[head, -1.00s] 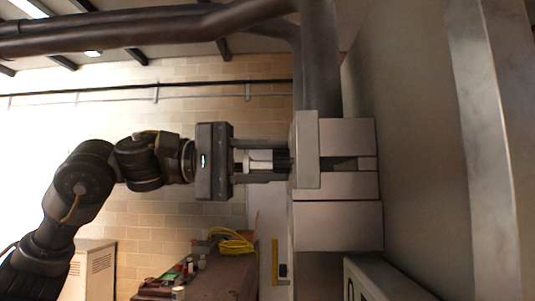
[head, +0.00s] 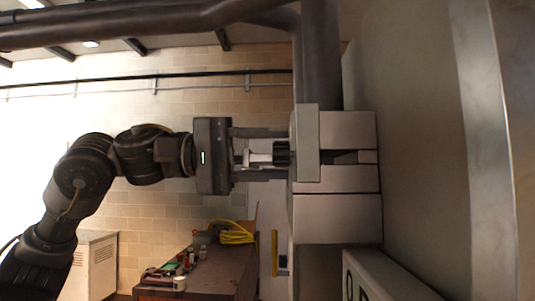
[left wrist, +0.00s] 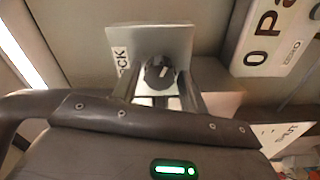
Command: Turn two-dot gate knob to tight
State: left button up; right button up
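A round black knob (head: 282,153) stands out from the left face of a grey box-like unit (head: 338,220) on the wall. In the left wrist view the knob (left wrist: 158,72) has a small pale mark and sits before a metal plate (left wrist: 150,38) with lettering, partly hidden, ending in "CK". No two-dot mark can be made out. My left gripper (head: 284,154) points right at the unit, its fingers above and below the knob. A gap shows between each finger and the knob, so it is open. My right gripper is out of view.
Dark thick pipes (head: 319,55) run down to the unit and across the top. A white sign (head: 380,280) juts out below. A brown workbench (head: 215,270) with a yellow coiled cable (head: 236,232) stands lower down, behind. The space left of the unit is clear around my arm.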

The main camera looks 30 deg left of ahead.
pick_arm(q)
jog(key=shift+o, duration=0.7)
jog(key=b+v, duration=0.2)
jog(key=v, duration=0.8)
jog(key=shift+s+a, duration=0.2)
jog(key=shift+a, duration=0.15)
